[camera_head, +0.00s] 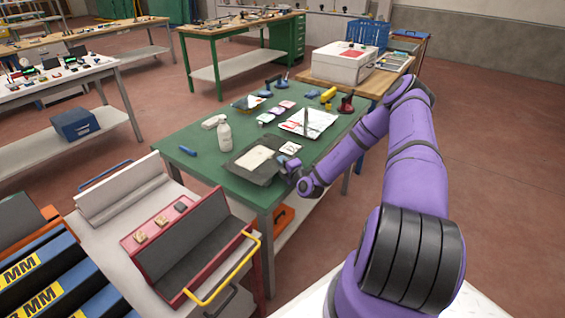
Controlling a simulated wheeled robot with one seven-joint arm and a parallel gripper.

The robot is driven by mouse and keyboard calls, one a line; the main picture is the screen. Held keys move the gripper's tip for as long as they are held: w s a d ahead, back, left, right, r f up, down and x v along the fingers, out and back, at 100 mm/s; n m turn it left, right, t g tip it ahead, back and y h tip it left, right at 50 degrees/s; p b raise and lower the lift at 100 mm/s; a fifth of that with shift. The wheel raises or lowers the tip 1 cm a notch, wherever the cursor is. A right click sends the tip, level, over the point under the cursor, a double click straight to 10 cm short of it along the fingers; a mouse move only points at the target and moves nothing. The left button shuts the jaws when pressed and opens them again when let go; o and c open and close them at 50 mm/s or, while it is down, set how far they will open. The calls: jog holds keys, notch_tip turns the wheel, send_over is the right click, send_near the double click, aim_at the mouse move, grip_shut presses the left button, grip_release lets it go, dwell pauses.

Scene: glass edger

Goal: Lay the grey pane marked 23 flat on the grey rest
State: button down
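My gripper (287,163) is low over the front right part of the green table (206,134), at the right edge of a dark grey tray (238,169) that holds a cream slab (257,160). The fingers are too small to tell whether they are open or shut, or whether they hold anything. A small pale card-like piece (290,148) lies just behind the gripper. Several similar small pieces, one of them pinkish (276,110), lie farther back. No number 23 is legible, so I cannot tell which piece is the grey pane. I cannot identify the grey rest for certain.
A white bottle (224,136) and a blue tool (187,151) stand or lie left of the tray. A white sheet (318,125) and a red-black tool (346,103) are at the back right. A red open toolbox (205,235) stands in front. The table's left part is mostly clear.

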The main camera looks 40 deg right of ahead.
jog(key=shift+f, duration=0.1)
jog(key=c, duration=1.2)
grip_release()
jog(key=shift+c, duration=0.2)
jog(key=s, duration=1)
jog(key=shift+s+a, duration=0.25)
jog(key=shift+s, duration=0.15)
